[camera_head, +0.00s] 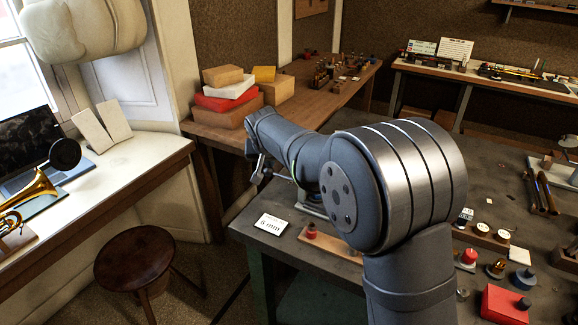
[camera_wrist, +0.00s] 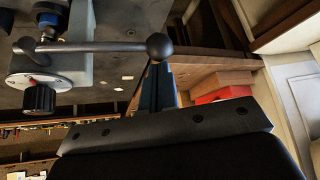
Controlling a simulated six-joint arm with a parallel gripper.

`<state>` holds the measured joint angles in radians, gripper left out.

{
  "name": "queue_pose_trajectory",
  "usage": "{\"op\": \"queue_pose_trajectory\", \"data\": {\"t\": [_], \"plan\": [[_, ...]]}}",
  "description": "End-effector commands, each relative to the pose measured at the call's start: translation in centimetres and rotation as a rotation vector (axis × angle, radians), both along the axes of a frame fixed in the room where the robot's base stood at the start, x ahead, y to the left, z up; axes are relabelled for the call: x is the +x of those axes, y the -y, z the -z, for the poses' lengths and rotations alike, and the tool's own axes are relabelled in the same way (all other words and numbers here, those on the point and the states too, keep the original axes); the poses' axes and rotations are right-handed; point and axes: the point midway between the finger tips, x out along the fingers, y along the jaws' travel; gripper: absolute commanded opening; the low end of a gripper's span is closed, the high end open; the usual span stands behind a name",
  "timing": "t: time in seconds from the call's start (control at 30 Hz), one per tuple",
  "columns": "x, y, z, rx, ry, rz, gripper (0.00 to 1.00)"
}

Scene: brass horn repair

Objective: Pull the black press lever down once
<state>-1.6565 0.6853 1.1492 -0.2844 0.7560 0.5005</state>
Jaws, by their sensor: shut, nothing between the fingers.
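The black press lever (camera_wrist: 100,47) is a dark rod with a round ball knob (camera_wrist: 158,46) at its end, in the upper left of the wrist view. It runs roughly level across the picture from the grey press (camera_wrist: 75,70), which has a black dial knob. My gripper (camera_wrist: 158,68) is shut and empty. Its narrow fingertips appear just below the ball knob in the picture; I cannot tell whether they touch it. In the head view my gripper (camera_head: 258,172) is small at the bench's far left corner, and my arm hides most of the press.
A card reading 8 mm (camera_head: 271,223) and a wooden strip (camera_head: 335,246) with a red knob lie on the dark bench. Stacked boxes (camera_head: 230,95) stand on the wooden table behind my gripper. A stool (camera_head: 135,250) stands on the floor at left.

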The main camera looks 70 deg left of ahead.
Motion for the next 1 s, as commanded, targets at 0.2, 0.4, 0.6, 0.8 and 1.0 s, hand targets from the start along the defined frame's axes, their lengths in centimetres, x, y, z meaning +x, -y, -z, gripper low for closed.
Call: {"op": "queue_pose_trajectory", "data": {"t": [0.2, 0.4, 0.6, 0.8, 1.0], "plan": [[0.0, 0.0, 0.1, -0.001, 0.001, 0.001, 0.00], [0.0, 0.0, 0.3, -0.002, 0.000, 0.001, 0.00], [0.0, 0.0, 0.9, -0.003, 0.000, 0.001, 0.00], [0.0, 0.0, 1.0, -0.003, 0.000, 0.001, 0.00], [0.0, 0.0, 1.1, -0.003, 0.000, 0.001, 0.00]]}}
